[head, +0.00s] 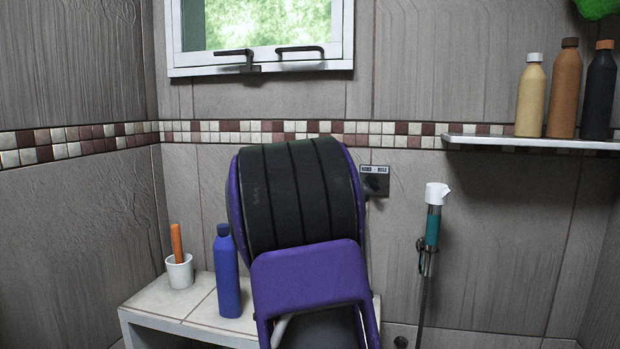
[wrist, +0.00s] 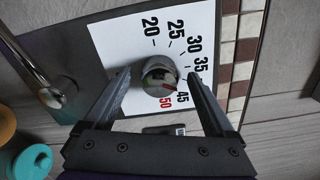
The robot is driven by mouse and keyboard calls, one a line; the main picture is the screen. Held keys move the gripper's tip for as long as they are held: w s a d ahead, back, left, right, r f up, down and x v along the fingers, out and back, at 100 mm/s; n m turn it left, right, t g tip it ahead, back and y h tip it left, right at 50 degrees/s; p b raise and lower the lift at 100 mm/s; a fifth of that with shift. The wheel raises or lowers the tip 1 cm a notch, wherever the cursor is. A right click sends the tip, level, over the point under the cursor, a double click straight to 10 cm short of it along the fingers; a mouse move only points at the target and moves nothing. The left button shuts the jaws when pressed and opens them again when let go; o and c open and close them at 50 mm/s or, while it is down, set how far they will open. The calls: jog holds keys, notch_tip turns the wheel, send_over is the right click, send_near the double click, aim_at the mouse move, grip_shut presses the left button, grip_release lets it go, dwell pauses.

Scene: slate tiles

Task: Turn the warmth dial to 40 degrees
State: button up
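In the wrist view the warmth dial is a round grey metal knob (wrist: 158,76) on a white plate (wrist: 112,42) numbered from 20 to 50. A small red mark shows on its lower right, on the side of the 45 and the red 50. I cannot tell the exact setting. The place between 35 and 45 is covered by my right finger. My gripper (wrist: 158,74) is open, with one finger on each side of the knob and a visible gap on both sides. In the head view my purple and black arm hides the dial and gripper.
A labelled dark wall plate (head: 375,182) is right of my arm. A hand shower (head: 433,230) hangs further right. A blue bottle (head: 227,275) and white cup (head: 180,272) stand on a bench (head: 165,303). A shelf (head: 560,143) holds three bottles.

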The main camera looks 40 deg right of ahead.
jog(key=shift+a, duration=0.1)
jog(key=v, duration=1.2)
